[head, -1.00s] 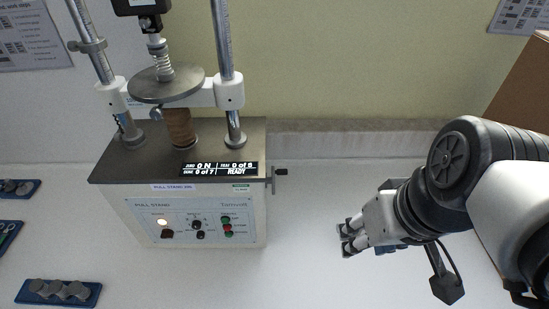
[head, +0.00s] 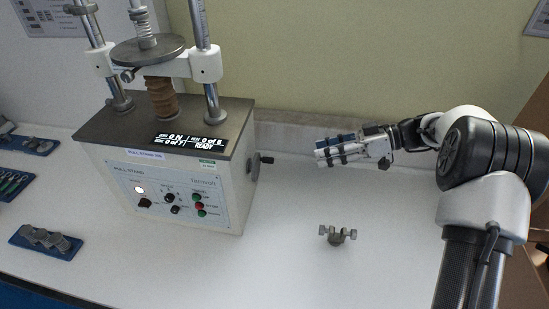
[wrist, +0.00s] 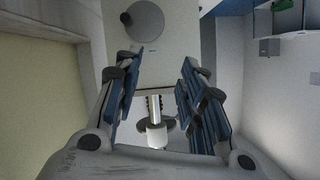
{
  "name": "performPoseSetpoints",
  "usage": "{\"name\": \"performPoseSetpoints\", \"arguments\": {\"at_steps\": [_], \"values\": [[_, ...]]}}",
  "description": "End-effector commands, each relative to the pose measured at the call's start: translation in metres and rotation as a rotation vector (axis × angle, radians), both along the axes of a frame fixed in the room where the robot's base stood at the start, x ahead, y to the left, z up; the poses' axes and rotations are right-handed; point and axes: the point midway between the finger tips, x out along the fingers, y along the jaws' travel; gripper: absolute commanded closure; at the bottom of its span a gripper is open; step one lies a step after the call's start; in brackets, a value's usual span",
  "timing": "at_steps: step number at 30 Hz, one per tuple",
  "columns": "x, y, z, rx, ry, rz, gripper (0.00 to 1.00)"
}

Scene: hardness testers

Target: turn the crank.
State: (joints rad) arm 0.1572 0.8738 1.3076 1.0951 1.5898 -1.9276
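The crank (head: 262,160) is on the right side wall of the pull stand (head: 215,190). In the wrist view it shows as a round grey disc (wrist: 148,22) with a dark knob (wrist: 126,18) on its left part. My gripper (head: 319,152) is to the right of the crank, pointing left at it across a gap. In the wrist view my gripper (wrist: 162,60) has its blue-padded fingers apart, with nothing held between them. The crank lies beyond the fingertips, untouched.
A small metal fitting with side screws (head: 338,236) stands on the white bench below my gripper. Blue trays (head: 46,242) lie left of the stand. The wall is close behind. The bench right of the stand is otherwise mostly clear.

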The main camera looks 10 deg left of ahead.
Motion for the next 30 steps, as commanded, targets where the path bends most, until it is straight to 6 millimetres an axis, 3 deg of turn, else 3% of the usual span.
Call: {"name": "performPoseSetpoints", "arguments": {"at_steps": [1,6,12,17,20,30], "values": [[0.012,-0.001,-0.024,0.066,-0.044,0.011,0.63],[0.038,-0.006,-0.07,0.262,-0.236,0.026,0.63],[0.049,-0.011,-0.101,0.386,-0.387,0.012,0.63],[0.051,-0.008,-0.107,0.415,-0.427,0.008,0.63],[0.05,0.004,-0.107,0.416,-0.428,0.01,0.63],[0.045,0.075,-0.108,0.413,-0.425,0.012,0.63]]}}
